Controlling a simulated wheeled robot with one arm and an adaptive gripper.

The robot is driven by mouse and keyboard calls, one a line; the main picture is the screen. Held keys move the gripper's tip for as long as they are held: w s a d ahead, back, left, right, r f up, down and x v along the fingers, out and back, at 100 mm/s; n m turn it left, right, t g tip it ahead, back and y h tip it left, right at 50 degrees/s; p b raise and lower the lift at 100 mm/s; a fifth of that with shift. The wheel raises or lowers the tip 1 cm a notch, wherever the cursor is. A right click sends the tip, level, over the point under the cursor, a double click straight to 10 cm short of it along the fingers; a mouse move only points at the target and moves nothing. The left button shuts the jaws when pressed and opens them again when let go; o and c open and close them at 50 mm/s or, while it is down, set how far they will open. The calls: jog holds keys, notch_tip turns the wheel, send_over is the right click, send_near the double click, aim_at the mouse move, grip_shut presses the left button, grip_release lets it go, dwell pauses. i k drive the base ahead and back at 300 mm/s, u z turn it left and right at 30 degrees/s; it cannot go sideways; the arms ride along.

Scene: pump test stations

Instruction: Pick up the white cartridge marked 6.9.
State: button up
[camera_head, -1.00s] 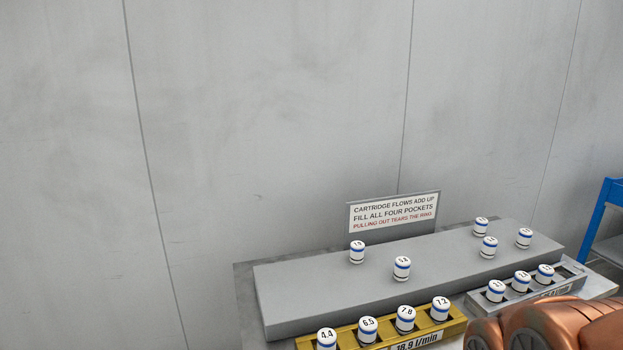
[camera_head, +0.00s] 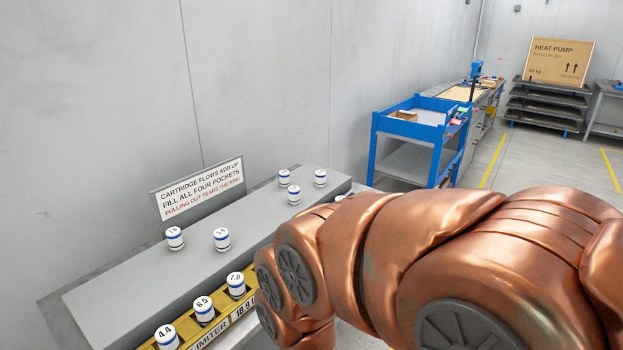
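White cartridges with blue bands stand upright on a grey raised block (camera_head: 130,290). Two are at its near part, a left one (camera_head: 175,238) and a right one (camera_head: 221,239). Three more stand farther along: one at the back (camera_head: 284,177), one in front of it (camera_head: 294,194) and one to the right (camera_head: 320,178). Their markings are too small to read surely, so I cannot tell which is 6.9. A yellow rack (camera_head: 222,318) holds cartridges marked 4.4 (camera_head: 166,337), 6.5 (camera_head: 204,309) and 7.8 (camera_head: 236,284). My gripper is not in view; my copper arm hides the rack's right end.
A sign (camera_head: 200,187) stands behind the block, against the grey wall. A blue cart (camera_head: 412,137) stands beyond the block, with a workbench (camera_head: 478,95) behind it. A box marked heat pump (camera_head: 559,60) sits on a dark rack. Open floor lies at right.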

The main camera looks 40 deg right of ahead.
aim_at(321, 175)
jog(key=z, duration=2.35)
jog(key=i, duration=1.95)
jog(key=u, duration=3.05)
